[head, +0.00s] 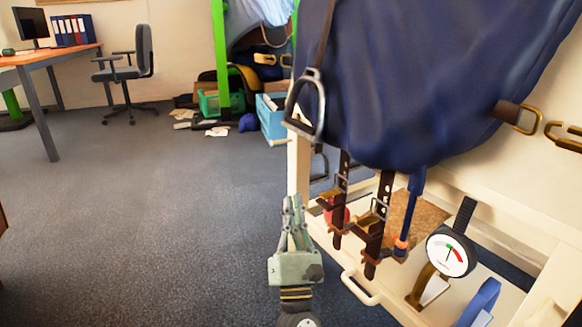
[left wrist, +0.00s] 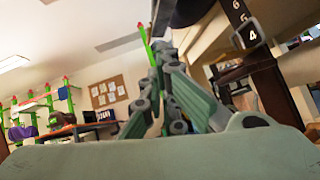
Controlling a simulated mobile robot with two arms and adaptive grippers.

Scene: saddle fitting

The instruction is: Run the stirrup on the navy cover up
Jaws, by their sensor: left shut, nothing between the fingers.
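The navy cover (head: 400,90) hangs over a cream stand in the head view. A metal stirrup (head: 306,105) hangs on a dark leather strap (head: 324,38) at the cover's left edge, level with the cover's lower half. My left gripper (head: 293,205) is below the stirrup, pointing up, with its fingers together and nothing between them. It is clear of the stirrup. In the left wrist view my left gripper's fingers (left wrist: 165,85) reach up the middle, beside a dark strap with numbers (left wrist: 240,22). I cannot make out the stirrup there. My right gripper is not in view.
Buckled brown straps (head: 374,230) and a blue strap hang under the cover. A round dial gauge (head: 450,252) stands on the stand's shelf, right of my left gripper. The cream stand's handle (head: 360,288) juts out near it. Open carpet lies to the left.

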